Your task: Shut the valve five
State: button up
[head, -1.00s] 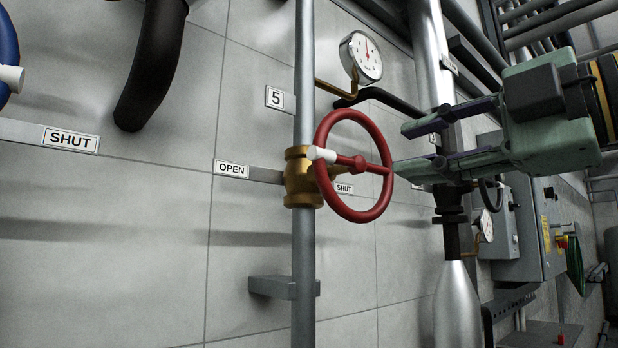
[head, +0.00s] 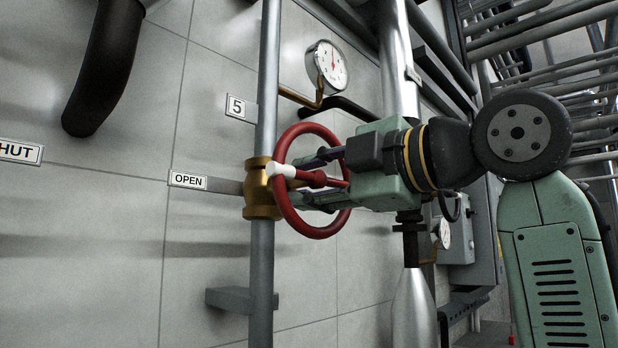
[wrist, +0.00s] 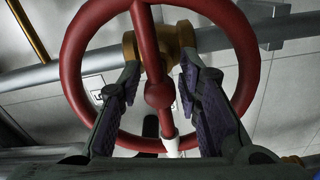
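Valve five has a red handwheel (head: 289,213) with a white mark on its rim beside the OPEN label (head: 188,180). Its brass body (head: 258,190) sits on a vertical grey pipe, below the number 5 plate (head: 237,107). My gripper (head: 318,178) is at the wheel from the right, fingers reaching to or into its ring. In the wrist view my gripper (wrist: 160,95) is open, a finger on either side of the wheel's red hub and spoke (wrist: 158,95). I see gaps between both fingers and the spoke. The white mark (wrist: 170,144) is at the lower rim.
A pressure gauge (head: 328,67) on a brass tube stands above the wheel. A bracket (head: 238,299) juts out below on the pipe. A thick silver pipe (head: 411,306) and a grey cabinet lie right and behind.

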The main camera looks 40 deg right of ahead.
jog(key=shift+c, duration=0.2)
grip_shut()
dwell(0.6)
